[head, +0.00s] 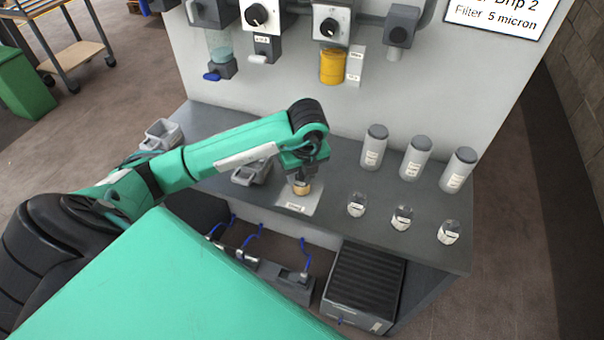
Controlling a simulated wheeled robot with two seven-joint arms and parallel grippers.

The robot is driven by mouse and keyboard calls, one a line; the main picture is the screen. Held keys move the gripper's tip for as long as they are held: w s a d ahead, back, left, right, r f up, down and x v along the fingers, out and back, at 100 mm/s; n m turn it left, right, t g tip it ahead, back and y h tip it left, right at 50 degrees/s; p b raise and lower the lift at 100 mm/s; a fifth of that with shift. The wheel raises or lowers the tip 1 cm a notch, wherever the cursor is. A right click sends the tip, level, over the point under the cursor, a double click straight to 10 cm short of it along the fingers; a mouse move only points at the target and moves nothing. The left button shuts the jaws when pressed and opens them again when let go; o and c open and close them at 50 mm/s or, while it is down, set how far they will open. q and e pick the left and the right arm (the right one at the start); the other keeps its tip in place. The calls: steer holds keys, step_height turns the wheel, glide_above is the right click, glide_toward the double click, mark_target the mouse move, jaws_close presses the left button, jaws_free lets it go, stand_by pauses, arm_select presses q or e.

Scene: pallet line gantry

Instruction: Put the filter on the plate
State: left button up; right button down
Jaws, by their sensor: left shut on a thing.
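The filter (301,189), a small tan round piece, is at the tips of my left gripper (302,178), which comes down from above and is shut on it. The filter is over the pale square plate (312,206) on the grey bench, and the plate's front edge carries a small label. I cannot tell whether the filter touches the plate. The gripper hides the filter's upper part. My right gripper is not in view.
Small clear labelled jars (356,205) and white grey-capped bottles (374,148) stand right of the plate. Grey bins (248,174) are to the left. A wall panel (300,90) with dials and a yellow cup (333,68) rises behind. A black ribbed box (366,284) sits below.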

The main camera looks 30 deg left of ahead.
mark_target(304, 181)
arm_select(q)
steer(key=shift+f, duration=0.6)
steer(key=o, duration=0.9)
steer(key=shift+o, duration=0.4)
steer(key=shift+r, duration=0.35)
steer(key=r, duration=0.3)
steer(key=r+b, duration=0.1)
steer(key=shift+s+d+r, duration=0.1)
steer(key=shift+d+r, duration=0.15)
steer(key=shift+d, duration=0.1)
step_height(304, 181, up, 7)
steer(key=p, duration=0.1)
steer(key=shift+s+d, duration=0.35)
steer(key=shift+d, duration=0.1)
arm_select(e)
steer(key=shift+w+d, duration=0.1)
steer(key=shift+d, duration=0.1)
